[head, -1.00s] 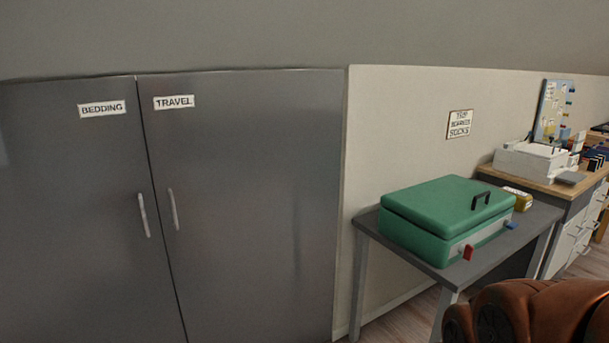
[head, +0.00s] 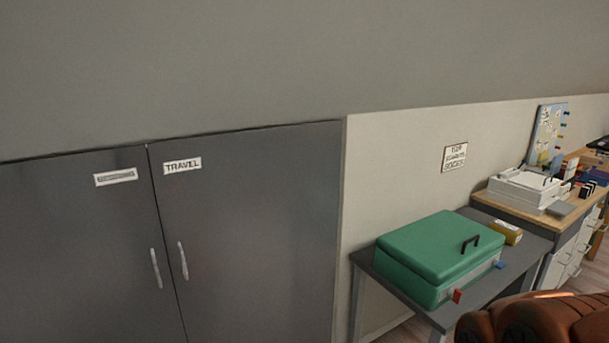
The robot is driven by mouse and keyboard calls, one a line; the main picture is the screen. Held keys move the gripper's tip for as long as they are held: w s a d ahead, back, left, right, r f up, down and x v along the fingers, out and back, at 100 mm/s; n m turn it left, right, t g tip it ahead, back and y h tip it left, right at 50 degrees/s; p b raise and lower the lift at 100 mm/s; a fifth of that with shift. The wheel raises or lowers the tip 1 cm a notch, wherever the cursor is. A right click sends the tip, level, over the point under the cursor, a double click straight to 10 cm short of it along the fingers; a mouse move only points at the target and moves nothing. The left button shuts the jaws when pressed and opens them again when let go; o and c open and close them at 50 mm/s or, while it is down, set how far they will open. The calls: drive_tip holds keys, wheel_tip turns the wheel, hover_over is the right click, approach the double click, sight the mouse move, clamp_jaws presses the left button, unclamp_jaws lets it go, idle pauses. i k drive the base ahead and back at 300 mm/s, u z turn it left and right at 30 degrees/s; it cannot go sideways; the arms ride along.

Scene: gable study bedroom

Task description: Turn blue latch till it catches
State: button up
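A blue latch (head: 500,265) sits low on the front of a green case (head: 428,247), near its right end. A red latch (head: 457,296) is on the same front, further left. The case has a closed lid with a dark handle (head: 470,243) and stands on a grey table (head: 405,291). The blue latch is small here, and I cannot tell whether it is caught. My gripper's fingers are not in view.
A yellow box (head: 506,233) lies on the table behind the case. A wooden-topped desk (head: 543,199) with a white tray (head: 527,190) stands beyond, to the right. Grey cupboard doors labelled TRAVEL (head: 255,235) and another fill the left. A sign (head: 454,157) hangs on the wall.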

sight(500, 265)
drive_tip(key=z, duration=1.05)
drive_tip(key=k, duration=0.65)
drive_tip(key=z, duration=0.7)
drive_tip(key=i, duration=1.15)
drive_tip(key=u, duration=0.5)
drive_tip(key=i, duration=0.45)
drive_tip(key=u, duration=0.5)
